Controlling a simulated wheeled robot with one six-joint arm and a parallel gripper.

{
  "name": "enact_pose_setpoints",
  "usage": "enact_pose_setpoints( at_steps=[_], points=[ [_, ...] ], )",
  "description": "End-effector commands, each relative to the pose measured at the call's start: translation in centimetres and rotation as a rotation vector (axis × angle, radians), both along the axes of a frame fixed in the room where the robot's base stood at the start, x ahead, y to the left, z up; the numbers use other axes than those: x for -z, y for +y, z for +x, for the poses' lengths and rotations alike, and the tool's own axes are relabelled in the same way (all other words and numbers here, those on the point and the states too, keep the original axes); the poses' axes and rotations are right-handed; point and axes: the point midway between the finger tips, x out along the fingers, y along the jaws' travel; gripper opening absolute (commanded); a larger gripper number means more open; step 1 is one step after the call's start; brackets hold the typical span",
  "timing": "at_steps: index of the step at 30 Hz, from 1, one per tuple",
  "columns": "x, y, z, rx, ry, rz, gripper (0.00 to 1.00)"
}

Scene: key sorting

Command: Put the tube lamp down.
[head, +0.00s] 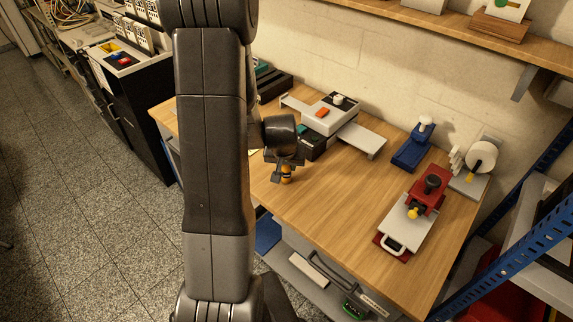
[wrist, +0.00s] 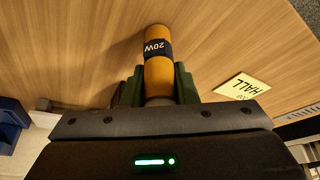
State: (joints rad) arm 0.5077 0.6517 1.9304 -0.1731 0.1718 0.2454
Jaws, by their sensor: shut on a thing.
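The tube lamp (wrist: 157,72) is an orange-yellow cylinder with a dark band reading "20W". In the wrist view it sticks out from between the green fingers of my gripper (wrist: 157,88), which is shut on it. In the head view my gripper (head: 286,162) is over the left part of the wooden table (head: 325,190), near its front edge, with the orange lamp (head: 286,179) pointing down below it. I cannot tell whether the lamp's lower end touches the table. My arm hides part of the table's left side.
A yellow card reading "HALL" (wrist: 243,86) lies beside the lamp. A grey machine with an orange button (head: 325,113) stands behind my gripper. A red press (head: 428,190) and a blue device (head: 412,148) stand to the right. The table between is clear.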

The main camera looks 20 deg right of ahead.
Motion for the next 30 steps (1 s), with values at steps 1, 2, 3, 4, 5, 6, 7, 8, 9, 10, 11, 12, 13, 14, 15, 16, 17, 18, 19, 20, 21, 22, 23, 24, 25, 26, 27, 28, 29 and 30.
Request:
enact_pose_setpoints(
  at_steps=[1, 2, 3, 4, 5, 6, 7, 8, 9, 10, 11, 12, 13, 14, 15, 16, 17, 18, 19, 20, 21, 22, 23, 24, 25, 26, 27, 28, 29, 30],
  points=[
    [0.1, 0.0, 0.0, 0.000, 0.000, 0.000, 0.01],
    [0.1, 0.0, 0.0, 0.000, 0.000, 0.000, 0.01],
    [0.0, 0.0, 0.0, 0.000, -0.001, -0.001, 0.01],
    [0.0, 0.0, 0.0, 0.000, -0.001, -0.001, 0.01],
    [0.0, 0.0, 0.0, 0.000, -0.001, -0.001, 0.01],
    [0.0, 0.0, 0.0, 0.000, -0.001, -0.001, 0.01],
    [0.0, 0.0, 0.0, 0.000, -0.001, -0.001, 0.01],
    [0.1, 0.0, 0.0, 0.000, -0.001, -0.001, 0.01],
    [0.3, 0.0, 0.0, 0.000, -0.001, -0.001, 0.01],
    [0.4, 0.0, 0.0, 0.000, -0.001, -0.001, 0.01],
    [0.5, 0.0, 0.0, 0.000, -0.001, -0.001, 0.01],
    [0.3, 0.0, 0.0, 0.000, -0.001, -0.001, 0.32],
    [0.3, 0.0, 0.0, 0.000, -0.001, -0.001, 0.38],
    [0.3, 0.0, 0.0, 0.000, -0.001, -0.001, 0.44],
    [0.3, 0.0, 0.0, 0.000, -0.001, -0.001, 0.48],
    [0.3, 0.0, 0.0, 0.000, -0.001, -0.001, 0.48],
    [0.3, 0.0, 0.0, 0.000, -0.001, -0.001, 0.48],
    [0.3, 0.0, 0.0, 0.000, -0.001, -0.001, 0.48],
    [0.3, 0.0, 0.0, 0.000, -0.001, -0.001, 0.48],
    [0.3, 0.0, 0.0, 0.000, -0.001, -0.001, 0.48],
    [0.3, 0.0, 0.0, 0.000, -0.001, -0.001, 0.48],
    [0.3, 0.0, 0.0, 0.000, -0.001, -0.001, 0.48],
    [0.2, 0.0, 0.0, 0.000, -0.001, -0.001, 0.48],
    [0.1, 0.0, 0.0, 0.000, -0.001, -0.001, 0.48],
    [0.0, 0.0, 0.0, 0.000, -0.001, -0.001, 0.48],
    [-0.1, 0.0, 0.0, 0.000, -0.001, -0.001, 0.48],
    [-0.3, 0.0, 0.0, 0.000, -0.001, -0.001, 0.48],
    [-0.5, 0.0, -0.1, 0.000, -0.002, -0.002, 0.48],
    [-0.9, 0.1, -0.2, 0.000, -0.003, -0.002, 0.48],
    [-1.3, 0.2, -0.3, 0.000, -0.003, -0.002, 0.48]
  ],
)
